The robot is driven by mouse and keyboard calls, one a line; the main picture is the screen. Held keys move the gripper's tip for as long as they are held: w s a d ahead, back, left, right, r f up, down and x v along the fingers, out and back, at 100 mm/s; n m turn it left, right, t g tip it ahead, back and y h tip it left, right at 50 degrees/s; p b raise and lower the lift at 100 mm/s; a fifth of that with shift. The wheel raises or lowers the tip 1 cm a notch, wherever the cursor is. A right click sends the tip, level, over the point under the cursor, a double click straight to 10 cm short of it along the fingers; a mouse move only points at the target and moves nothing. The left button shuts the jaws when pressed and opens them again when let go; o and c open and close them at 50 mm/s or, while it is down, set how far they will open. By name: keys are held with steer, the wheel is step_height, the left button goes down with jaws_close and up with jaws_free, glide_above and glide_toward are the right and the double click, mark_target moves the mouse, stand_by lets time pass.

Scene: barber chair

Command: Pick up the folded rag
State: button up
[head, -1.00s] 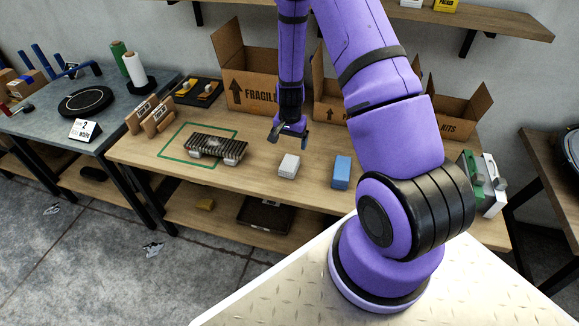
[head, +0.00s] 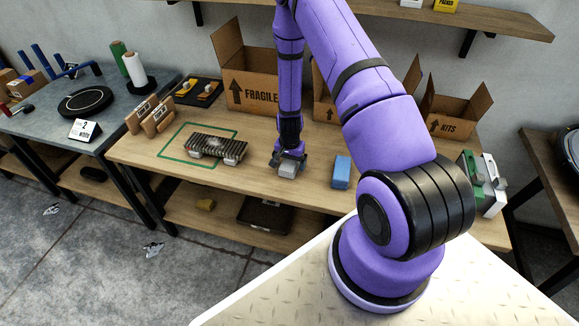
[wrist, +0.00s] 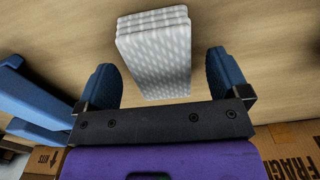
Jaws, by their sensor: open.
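The folded rag is a pale grey, patterned stack of layers (wrist: 155,58) lying on the wooden workbench. In the head view it (head: 287,171) is partly covered by my gripper (head: 289,158), which is right over it. In the wrist view my gripper (wrist: 161,62) is open, with one blue-padded finger on each side of the rag. Gaps show between the rag and both fingers. I cannot tell whether the fingertips touch the bench.
A blue block-shaped item (head: 341,172) stands to the right on the bench (head: 315,190). Open cardboard boxes, one marked FRAGILE (head: 250,92), stand behind.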

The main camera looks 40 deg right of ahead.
mark_target(289, 162)
steer(key=shift+f, duration=0.45)
steer(key=c, duration=1)
steer(key=shift+r, duration=0.1)
step_height(289, 162, up, 10)
steer(key=shift+f, duration=0.1)
steer(key=shift+o, duration=0.3)
steer(key=shift+w, duration=0.1)
